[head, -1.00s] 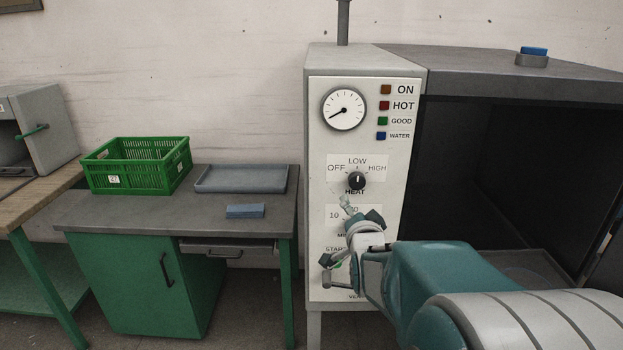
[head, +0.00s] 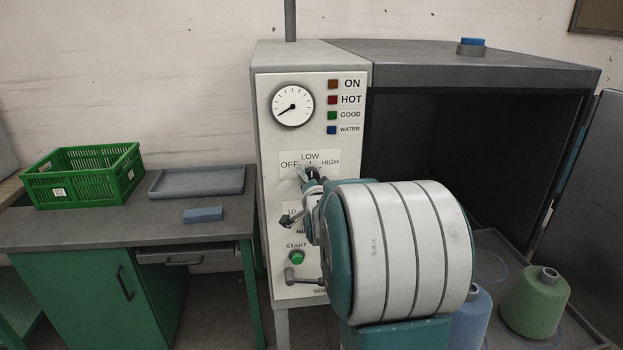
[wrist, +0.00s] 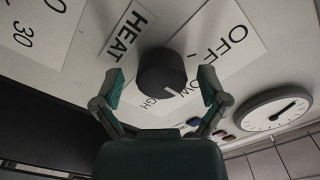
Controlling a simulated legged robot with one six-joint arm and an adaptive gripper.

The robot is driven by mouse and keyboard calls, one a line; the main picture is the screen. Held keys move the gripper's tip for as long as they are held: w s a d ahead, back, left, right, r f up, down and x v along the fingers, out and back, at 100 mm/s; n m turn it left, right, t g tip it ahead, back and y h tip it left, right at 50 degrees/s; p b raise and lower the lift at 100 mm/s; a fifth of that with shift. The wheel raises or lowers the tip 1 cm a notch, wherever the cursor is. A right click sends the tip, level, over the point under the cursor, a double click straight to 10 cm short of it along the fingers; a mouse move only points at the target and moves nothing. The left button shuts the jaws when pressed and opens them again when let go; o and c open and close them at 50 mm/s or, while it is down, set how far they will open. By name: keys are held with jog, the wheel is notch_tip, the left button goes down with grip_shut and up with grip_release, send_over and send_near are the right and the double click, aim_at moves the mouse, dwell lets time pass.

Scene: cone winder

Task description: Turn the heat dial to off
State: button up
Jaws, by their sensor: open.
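The heat dial is a dark round knob (head: 311,172) on the white front panel of the machine, below a printed scale of OFF, LOW and HIGH. My gripper (wrist: 161,88) is open, with one finger on each side of the knob in that view and a visible gap at both sides. In the head view my gripper (head: 306,184) is at the knob and partly covers it and the panel below.
A round gauge (head: 293,105) and several coloured lamps sit above the dial. A green START button (head: 297,258) and a grey lever (head: 290,276) are below. An open dark chamber is at right, with blue (head: 472,318) and green (head: 535,303) cones in front.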

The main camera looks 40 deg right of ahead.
jog(key=c, duration=1.2)
jog(key=shift+o, duration=0.3)
jog(key=shift+n, duration=0.4)
jog(key=n, duration=0.5)
jog(key=shift+n, duration=0.3)
jog(key=n, duration=0.5)
jog(key=shift+n, duration=0.3)
jog(key=o, duration=1.1)
jog(key=shift+w, duration=0.1)
jog(key=shift+o, duration=0.2)
jog(key=shift+a, duration=0.1)
